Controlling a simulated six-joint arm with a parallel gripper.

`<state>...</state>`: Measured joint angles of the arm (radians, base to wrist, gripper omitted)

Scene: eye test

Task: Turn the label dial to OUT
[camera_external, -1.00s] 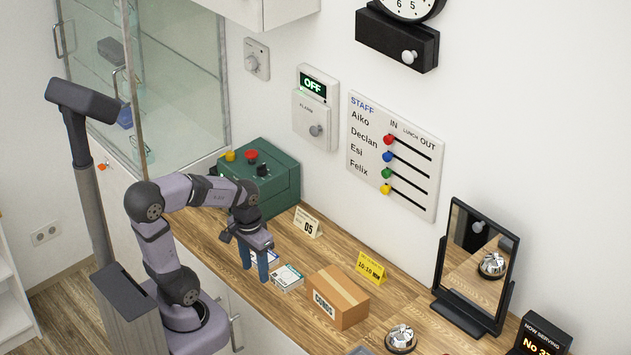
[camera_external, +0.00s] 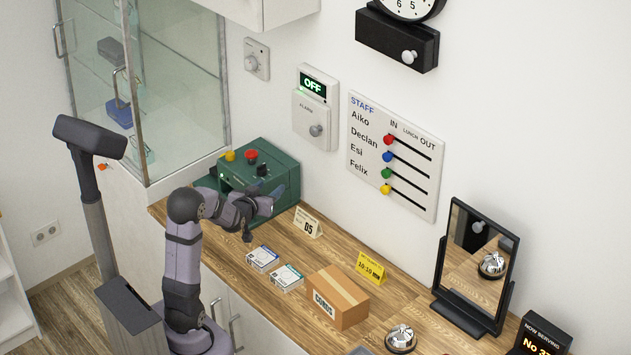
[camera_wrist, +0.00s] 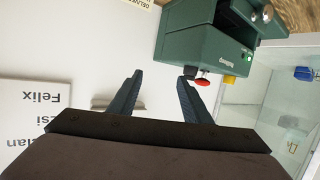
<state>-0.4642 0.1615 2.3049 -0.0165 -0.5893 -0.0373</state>
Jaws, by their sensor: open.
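The green machine (camera_external: 230,190) stands on the counter against the wall; it also shows upside down in the wrist view (camera_wrist: 195,45). On its top sit a yellow button (camera_external: 230,156), a red button (camera_external: 251,155) and a small black knob (camera_external: 262,170), which may be the label dial. No OUT mark on it is readable. My gripper (camera_external: 264,214) is in front of the machine's right part, above the counter, hiding some of its front. In the wrist view my gripper (camera_wrist: 160,77) is open and empty, its fingers apart and pointing toward the wall.
On the counter are two small boxes (camera_external: 287,278), a cardboard carton (camera_external: 338,297), a yellow sign (camera_external: 371,267), a bell (camera_external: 401,338) and a mirror (camera_external: 478,265). The staff board (camera_external: 394,155) and an OFF panel (camera_external: 315,115) hang on the wall. A glass cabinet (camera_external: 180,95) stands left.

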